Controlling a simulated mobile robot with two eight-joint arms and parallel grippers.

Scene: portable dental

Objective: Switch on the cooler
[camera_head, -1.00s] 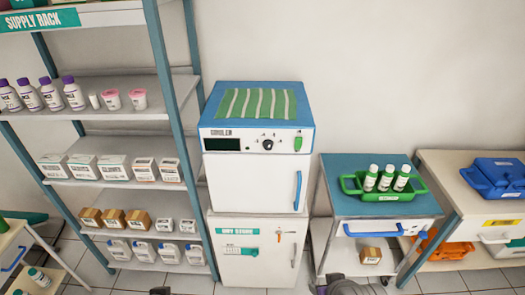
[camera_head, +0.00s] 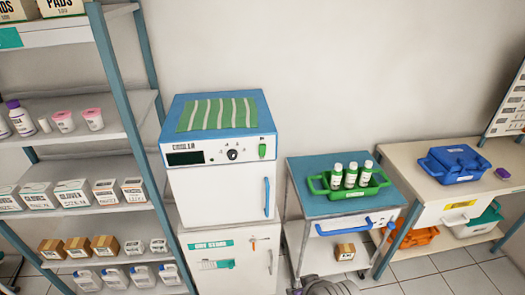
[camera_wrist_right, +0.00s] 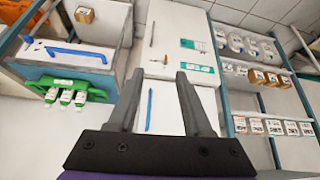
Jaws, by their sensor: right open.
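The cooler (camera_head: 221,190) is a white box with a blue top, standing on a white dry store cabinet (camera_head: 230,270). Its front panel has a dark display (camera_head: 186,158), a round knob (camera_head: 232,155) and a green switch (camera_head: 262,151) at the right end. A blue handle (camera_head: 267,197) is on its door. In the right wrist view, which looks upside down, my right gripper (camera_wrist_right: 158,78) is open and empty, with the cooler door's blue handle (camera_wrist_right: 149,110) beyond its fingers. The switch does not show there. My left gripper is not in view.
A supply rack (camera_head: 110,70) stands left of the cooler. A blue-topped trolley (camera_head: 300,172) with a green tray (camera_head: 318,184) of bottles stands at right. Further right, a table (camera_head: 405,170) holds a blue case (camera_head: 455,163). A striped green cloth (camera_head: 218,113) lies on the cooler.

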